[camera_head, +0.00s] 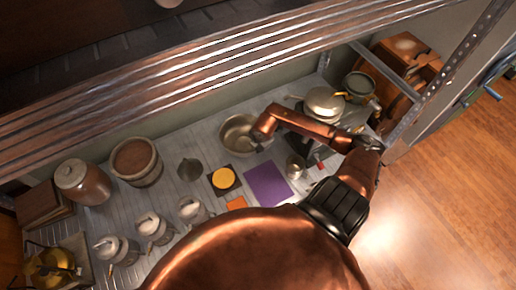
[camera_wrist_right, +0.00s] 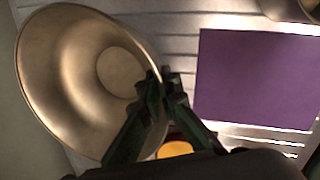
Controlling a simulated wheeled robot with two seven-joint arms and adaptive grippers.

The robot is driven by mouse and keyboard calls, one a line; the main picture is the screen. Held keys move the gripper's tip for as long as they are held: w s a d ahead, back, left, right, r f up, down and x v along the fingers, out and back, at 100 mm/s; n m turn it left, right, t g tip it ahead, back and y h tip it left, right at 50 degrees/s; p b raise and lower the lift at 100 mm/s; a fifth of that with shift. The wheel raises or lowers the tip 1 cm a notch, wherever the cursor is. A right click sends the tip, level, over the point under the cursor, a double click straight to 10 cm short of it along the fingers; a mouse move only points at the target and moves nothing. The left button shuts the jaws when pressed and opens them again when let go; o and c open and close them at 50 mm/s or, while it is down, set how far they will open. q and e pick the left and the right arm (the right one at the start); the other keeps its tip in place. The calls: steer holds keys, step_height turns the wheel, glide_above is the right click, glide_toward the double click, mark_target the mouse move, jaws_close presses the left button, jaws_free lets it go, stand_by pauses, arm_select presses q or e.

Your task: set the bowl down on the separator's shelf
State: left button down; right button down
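The bowl (camera_head: 238,134) is a wide metal bowl with a flaring rim, at the middle of the metal shelf board (camera_head: 215,190). It fills the left of the wrist view (camera_wrist_right: 75,75), its open side facing the camera. My right gripper (camera_head: 258,139) is at the bowl's right rim. In the wrist view its fingertips (camera_wrist_right: 163,82) are close together, with the rim between them. I cannot tell whether the bowl touches the board or hangs just above it. A device with a metal pan on top (camera_head: 325,102), perhaps the separator, stands to the right, partly behind my arm. My left gripper is out of view.
A purple square (camera_head: 268,184) and a dark square with a yellow disc (camera_head: 224,179) lie near the bowl. A small dark funnel-like cup (camera_head: 190,169), a brown crock (camera_head: 136,160) and several lidded jars stand left. A ribbed metal shelf edge (camera_head: 200,75) runs overhead.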

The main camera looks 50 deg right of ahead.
steer(key=c, duration=2.2)
jaws_free()
steer(key=shift+o, duration=0.2)
steer(key=v, duration=1.2)
steer(key=shift+a, duration=0.15)
